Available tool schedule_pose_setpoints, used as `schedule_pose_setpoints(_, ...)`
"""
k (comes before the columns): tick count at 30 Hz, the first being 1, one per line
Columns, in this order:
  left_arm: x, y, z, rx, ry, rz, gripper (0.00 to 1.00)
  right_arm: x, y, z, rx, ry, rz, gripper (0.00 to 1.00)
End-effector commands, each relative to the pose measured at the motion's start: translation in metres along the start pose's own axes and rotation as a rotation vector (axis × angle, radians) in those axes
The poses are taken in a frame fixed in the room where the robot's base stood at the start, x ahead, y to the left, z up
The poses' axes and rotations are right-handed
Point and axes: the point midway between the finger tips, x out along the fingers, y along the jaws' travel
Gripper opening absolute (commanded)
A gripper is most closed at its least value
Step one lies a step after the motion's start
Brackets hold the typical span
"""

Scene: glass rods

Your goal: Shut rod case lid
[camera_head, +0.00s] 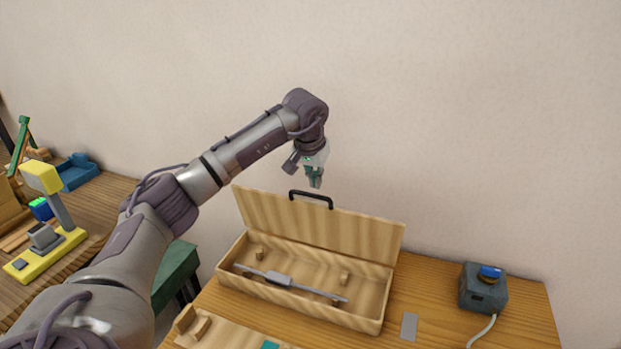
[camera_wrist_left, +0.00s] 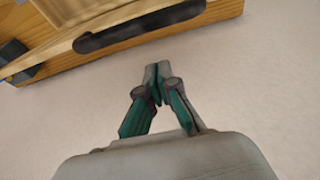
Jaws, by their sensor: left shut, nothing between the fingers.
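The wooden rod case (camera_head: 360,318) stands on the table with its lid (camera_head: 350,232) raised upright at the back. A dark handle (camera_head: 311,199) sits on the lid's top edge. A thin grey rod (camera_head: 279,280) with a thicker middle lies inside the case. My left gripper (camera_head: 316,184) is shut and empty, just above the lid's top edge near the handle. In the left wrist view, the shut fingers (camera_wrist_left: 157,75) appear apart from the dark handle (camera_wrist_left: 140,26), with pale wall behind them. My right gripper is in neither view.
A dark box with a blue-topped button (camera_head: 483,288) and cable stands on the right of the table (camera_head: 535,318). A small grey plate (camera_head: 409,326) lies beside the case. A yellow device (camera_head: 45,240) and blue tray (camera_head: 77,171) are on the left table.

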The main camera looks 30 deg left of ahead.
Motion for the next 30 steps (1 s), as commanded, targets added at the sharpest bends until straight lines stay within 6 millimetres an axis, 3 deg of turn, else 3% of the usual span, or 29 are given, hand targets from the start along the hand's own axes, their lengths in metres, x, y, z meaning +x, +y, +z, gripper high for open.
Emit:
schedule_pose_setpoints(7, -0.013, -0.002, 0.024, 0.000, 0.004, -0.001, 0.00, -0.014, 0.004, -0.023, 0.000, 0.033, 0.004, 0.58)
schedule_pose_setpoints(23, -0.013, -0.001, 0.030, -0.001, 0.008, 0.000, 0.00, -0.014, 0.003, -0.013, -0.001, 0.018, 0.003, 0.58)
schedule_pose_setpoints(30, -0.009, -0.002, 0.037, 0.000, 0.065, -0.003, 0.00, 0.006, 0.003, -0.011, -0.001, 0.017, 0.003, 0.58)
